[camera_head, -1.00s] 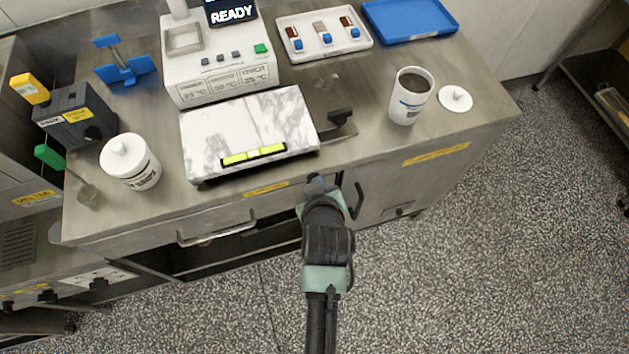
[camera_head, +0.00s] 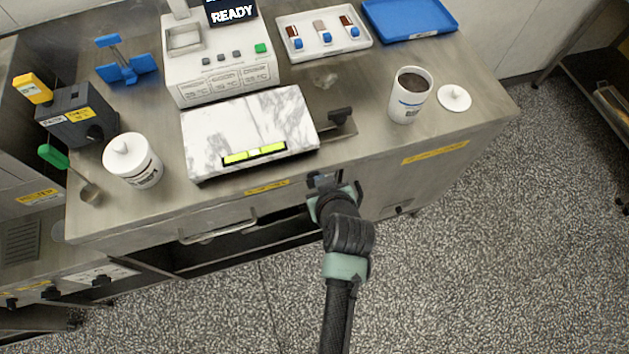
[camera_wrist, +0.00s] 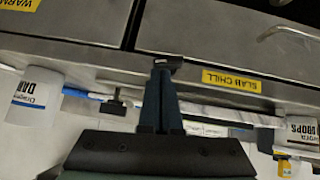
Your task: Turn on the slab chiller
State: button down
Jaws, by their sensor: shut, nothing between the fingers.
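The slab chiller's marble slab (camera_head: 240,130) lies on the steel counter, with a yellow-green strip along its front edge. A yellow label (camera_head: 267,187) sits on the counter front below it; in the wrist view the label (camera_wrist: 232,80) appears upside down and reads "SLAB CHILL". A small dark control (camera_wrist: 169,61) is on the front panel beside this label. My gripper (camera_wrist: 165,75) is shut and empty, its fingertips at this control; whether they touch it, I cannot tell. In the head view my gripper (camera_head: 327,184) is at the counter front, its fingertips partly hidden.
A white machine (camera_head: 220,60) showing "READY" stands behind the slab. A dark-filled cup (camera_head: 409,95) and a lid (camera_head: 454,98) are at right; a lidded white jar (camera_head: 132,160) is at left. A drawer handle (camera_head: 218,228) projects from the front.

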jog(key=shift+w+d+f+m+g+y, duration=0.15)
jog(key=shift+d+m+g+y, duration=0.1)
jog(key=shift+y, duration=0.3)
jog(key=shift+s+d+f+m+g+y, duration=0.15)
jog(key=shift+d+m+y, duration=0.1)
jog(key=shift+y, duration=0.3)
jog(key=shift+w+d+f+m+y+b, duration=0.2)
jog(key=shift+m+y+b, duration=0.25)
jog(key=shift+y, duration=0.2)
jog(key=shift+w+d+f+m+y+b, duration=0.15)
jog(key=shift+m+y+b, duration=0.2)
jog(key=shift+y+b, duration=0.25)
jog(key=shift+d, duration=0.1)
dwell(0.7)
jog(key=shift+s, duration=0.1)
